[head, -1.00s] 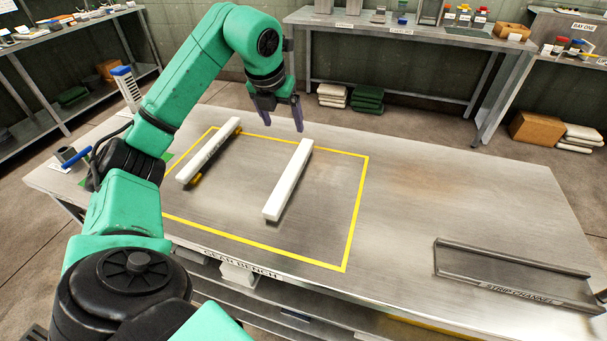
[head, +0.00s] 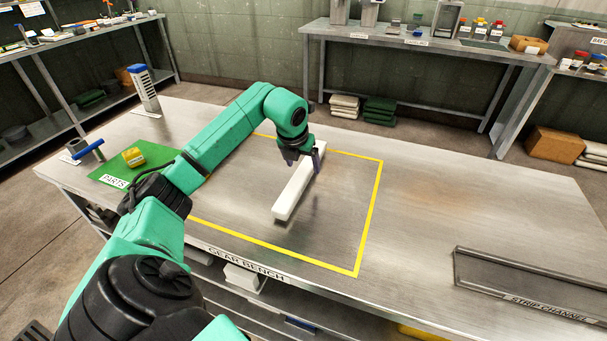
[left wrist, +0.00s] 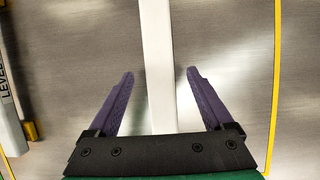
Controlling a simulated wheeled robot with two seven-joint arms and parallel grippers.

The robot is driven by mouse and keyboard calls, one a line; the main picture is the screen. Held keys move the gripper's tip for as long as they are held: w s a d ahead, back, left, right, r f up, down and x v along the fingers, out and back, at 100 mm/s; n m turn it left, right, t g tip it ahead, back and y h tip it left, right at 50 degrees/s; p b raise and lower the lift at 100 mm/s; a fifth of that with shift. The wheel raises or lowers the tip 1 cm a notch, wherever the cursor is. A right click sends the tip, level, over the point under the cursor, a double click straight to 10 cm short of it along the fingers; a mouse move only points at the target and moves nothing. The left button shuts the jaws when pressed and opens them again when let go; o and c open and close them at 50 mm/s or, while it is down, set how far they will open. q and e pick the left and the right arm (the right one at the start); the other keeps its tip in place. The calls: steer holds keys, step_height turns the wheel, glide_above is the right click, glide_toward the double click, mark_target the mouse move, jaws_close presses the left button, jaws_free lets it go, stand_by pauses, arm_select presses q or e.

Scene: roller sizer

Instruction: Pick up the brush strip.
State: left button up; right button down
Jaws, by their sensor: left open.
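The brush strip, which I take to be the plain long white bar (head: 292,198), lies flat on the bench inside the yellow outline. It also shows in the left wrist view (left wrist: 157,50), running lengthwise between the fingers. My left gripper (head: 305,162) is open above the far part of the bar. In the left wrist view its two purple fingers (left wrist: 159,75) are on either side of the bar with a gap on each side. I cannot tell the exact height above the bench. My right gripper is not in view.
A second white bar with a yellow end, marked LEVEL (left wrist: 12,115), lies left of the strip; my arm hides it in the head view. A green parts mat (head: 112,172) holds a yellow block (head: 133,157). The strip channel (head: 530,287) is at the right. Bench between is clear.

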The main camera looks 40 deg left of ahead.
arm_select(q)
steer(key=shift+x, duration=1.25)
jaws_close()
steer(key=shift+r, duration=0.1)
steer(key=shift+r, duration=0.1)
